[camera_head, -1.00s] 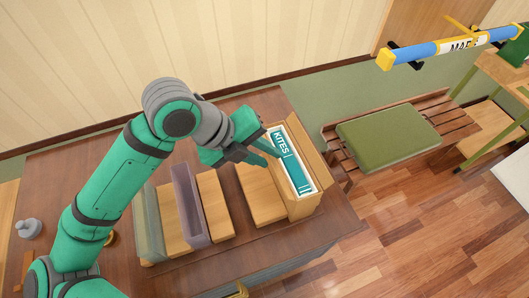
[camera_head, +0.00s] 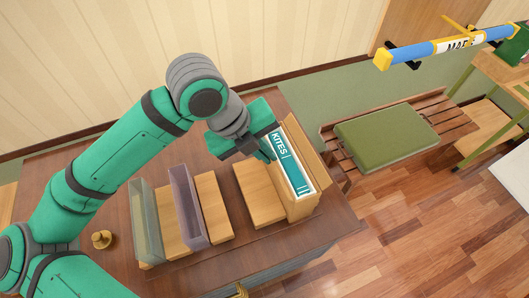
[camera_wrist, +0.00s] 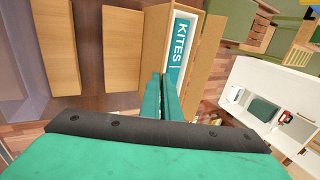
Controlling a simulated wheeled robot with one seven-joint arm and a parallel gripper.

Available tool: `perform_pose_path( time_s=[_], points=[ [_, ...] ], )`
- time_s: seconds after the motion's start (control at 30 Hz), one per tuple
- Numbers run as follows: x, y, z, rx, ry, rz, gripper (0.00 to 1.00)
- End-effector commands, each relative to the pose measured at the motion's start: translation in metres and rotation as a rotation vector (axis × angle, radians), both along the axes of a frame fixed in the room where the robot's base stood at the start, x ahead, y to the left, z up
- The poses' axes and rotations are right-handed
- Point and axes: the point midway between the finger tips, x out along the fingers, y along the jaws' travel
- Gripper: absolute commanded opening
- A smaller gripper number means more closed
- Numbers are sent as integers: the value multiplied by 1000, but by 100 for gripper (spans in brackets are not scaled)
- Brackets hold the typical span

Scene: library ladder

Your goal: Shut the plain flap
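A plain wooden box (camera_head: 301,208) stands on the dark wooden desk top, with a teal and white KITES book (camera_head: 291,165) upright in it. A plain tan panel (camera_head: 311,150) stands along its right side, leaning outward; the wrist view also shows this panel (camera_wrist: 204,68). I take it for the plain flap, open, but cannot be certain. My gripper (camera_head: 268,156) is over the box's left side, left of the book. In the wrist view its fingers (camera_wrist: 161,76) are together with nothing seen between them, by the book's lower left. Whether they touch the box is hidden.
A brass bell-like object (camera_head: 102,239) stands further left. A bench with a green cushion (camera_head: 386,139) and a blue-yellow bar (camera_head: 440,48) are right.

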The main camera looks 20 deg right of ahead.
Motion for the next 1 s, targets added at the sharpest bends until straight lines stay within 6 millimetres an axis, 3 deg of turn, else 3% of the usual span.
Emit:
perform_pose_path(
  time_s=[1.0],
  points=[
    [2, -47, 2, 831, 23, -5, 0]
  ],
)
